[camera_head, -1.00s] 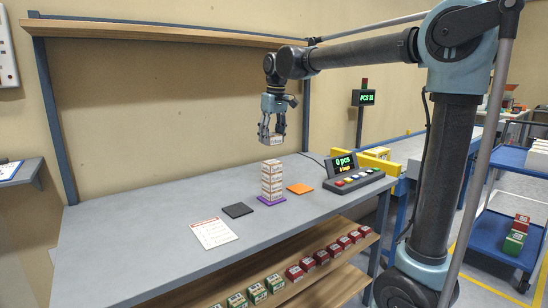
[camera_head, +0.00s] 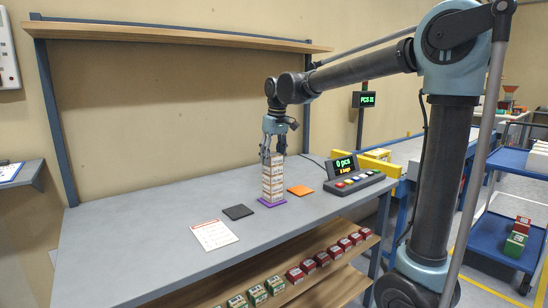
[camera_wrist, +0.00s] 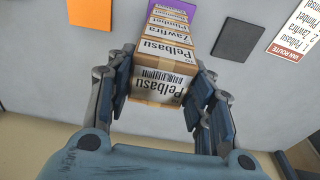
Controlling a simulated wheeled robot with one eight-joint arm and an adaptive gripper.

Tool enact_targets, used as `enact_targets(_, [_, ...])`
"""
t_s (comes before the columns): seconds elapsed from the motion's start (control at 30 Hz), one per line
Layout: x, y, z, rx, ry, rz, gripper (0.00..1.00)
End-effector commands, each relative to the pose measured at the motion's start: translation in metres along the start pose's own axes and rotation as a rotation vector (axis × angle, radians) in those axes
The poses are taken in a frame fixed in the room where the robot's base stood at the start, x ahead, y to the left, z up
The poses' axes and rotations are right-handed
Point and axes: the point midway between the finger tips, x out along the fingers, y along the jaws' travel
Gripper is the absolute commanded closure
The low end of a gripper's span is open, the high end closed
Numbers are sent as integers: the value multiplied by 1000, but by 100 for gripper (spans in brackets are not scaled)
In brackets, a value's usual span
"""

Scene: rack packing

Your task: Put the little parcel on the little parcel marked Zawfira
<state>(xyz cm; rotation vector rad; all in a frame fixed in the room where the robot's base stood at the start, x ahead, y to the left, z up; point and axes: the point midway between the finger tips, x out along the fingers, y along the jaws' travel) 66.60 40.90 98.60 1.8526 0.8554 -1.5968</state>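A little parcel marked Pelbasu (camera_wrist: 160,79) is between the fingers of my gripper (camera_wrist: 158,95), which looks shut on it. In the head view my gripper (camera_head: 273,153) is at the top of an upright stack of little parcels (camera_head: 272,182) on a purple mat (camera_head: 272,202). The held parcel is in line with the stack and appears to rest on it. Directly under it in the wrist view is the little parcel marked Zawfira (camera_wrist: 166,40). Exact finger contact is hard to see.
A black mat (camera_head: 238,212) and an orange mat (camera_head: 300,190) lie bare beside the stack. A printed sheet (camera_head: 214,234) lies at the front left. A button console (camera_head: 354,180) stands at right. Red and green parcels (camera_head: 308,265) line the shelf below. The table's left is clear.

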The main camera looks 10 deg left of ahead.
Motion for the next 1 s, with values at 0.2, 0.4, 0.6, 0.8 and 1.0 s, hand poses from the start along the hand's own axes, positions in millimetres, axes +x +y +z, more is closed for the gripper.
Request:
enact_targets(0.2, [0, -1, 0, -1, 0, 0, 32])
enact_targets(0.4, [0, -1, 0, -2, 0, 0, 32])
enact_targets(0.6, [-13, -1, -1, -2, 0, 0, 32])
enact_targets(0.8, [-46, -1, 0, -2, 0, 0, 32])
enact_targets(1.0, [-83, -1, -1, -2, 0, 0, 32])
